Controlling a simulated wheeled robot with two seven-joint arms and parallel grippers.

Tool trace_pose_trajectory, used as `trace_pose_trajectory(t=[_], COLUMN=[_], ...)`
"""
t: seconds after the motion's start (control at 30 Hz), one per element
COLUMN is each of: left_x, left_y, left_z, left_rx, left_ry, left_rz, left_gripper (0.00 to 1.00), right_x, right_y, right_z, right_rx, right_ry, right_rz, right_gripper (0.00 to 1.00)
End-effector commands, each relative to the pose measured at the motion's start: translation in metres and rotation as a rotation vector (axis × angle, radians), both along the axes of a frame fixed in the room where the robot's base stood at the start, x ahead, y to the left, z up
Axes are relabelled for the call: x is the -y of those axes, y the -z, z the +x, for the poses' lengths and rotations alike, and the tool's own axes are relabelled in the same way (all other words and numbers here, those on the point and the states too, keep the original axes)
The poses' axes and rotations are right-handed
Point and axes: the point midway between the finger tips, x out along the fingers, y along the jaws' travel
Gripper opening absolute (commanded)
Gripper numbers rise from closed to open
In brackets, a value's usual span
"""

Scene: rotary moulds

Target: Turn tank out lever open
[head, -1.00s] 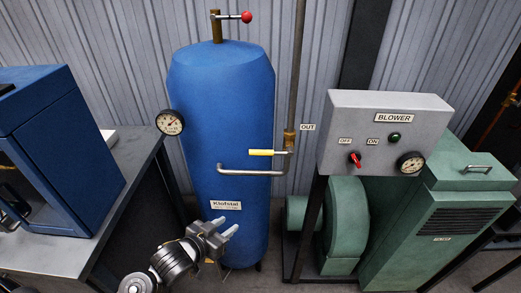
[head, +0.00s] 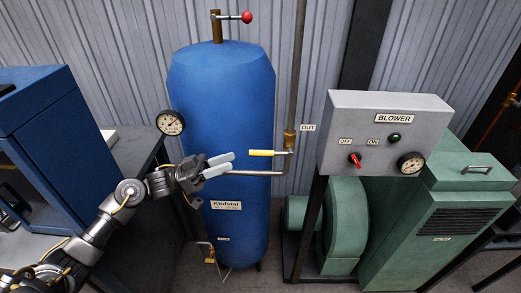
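The tank out lever (head: 261,153) has a yellow handle and sits horizontal, pointing left from the brass valve on the outlet pipe (head: 289,140), beside the "OUT" label (head: 308,127). The blue tank (head: 222,100) stands upright behind it. My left gripper (head: 226,164) is in front of the tank, left of the lever and apart from it, with its two pale fingers spread and nothing between them. It hides part of the bent pipe (head: 258,173) on the tank. My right gripper does not show.
A red-knobbed lever (head: 247,17) tops the tank. A gauge (head: 170,123) is on its left. The grey blower panel (head: 376,140) and green blower (head: 450,205) stand at the right. A blue cabinet (head: 45,150) stands at the left. A small valve (head: 209,256) hangs low.

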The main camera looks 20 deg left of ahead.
Motion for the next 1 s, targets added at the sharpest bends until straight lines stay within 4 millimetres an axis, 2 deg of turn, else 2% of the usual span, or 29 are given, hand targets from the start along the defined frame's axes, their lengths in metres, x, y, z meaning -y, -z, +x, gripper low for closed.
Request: trace_pose_trajectory(t=[0.2, 0.5, 0.7, 1.0], left_x=[0.031, 0.076, 0.088, 0.09], left_y=[-0.02, -0.036, -0.039, -0.039], left_z=[0.011, 0.026, 0.03, 0.031], left_rx=[0.004, 0.002, 0.002, 0.002], left_ry=[0.001, -0.001, -0.003, -0.002], left_rz=[-0.004, -0.002, 0.0, 0.0], left_gripper=[0.35, 0.35, 0.35, 0.35], right_x=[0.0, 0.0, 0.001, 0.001], right_y=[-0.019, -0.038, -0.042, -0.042], right_z=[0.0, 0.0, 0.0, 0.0], right_rx=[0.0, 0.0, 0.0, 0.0], right_ry=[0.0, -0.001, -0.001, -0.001], right_rz=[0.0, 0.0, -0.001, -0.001], right_gripper=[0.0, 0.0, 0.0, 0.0])
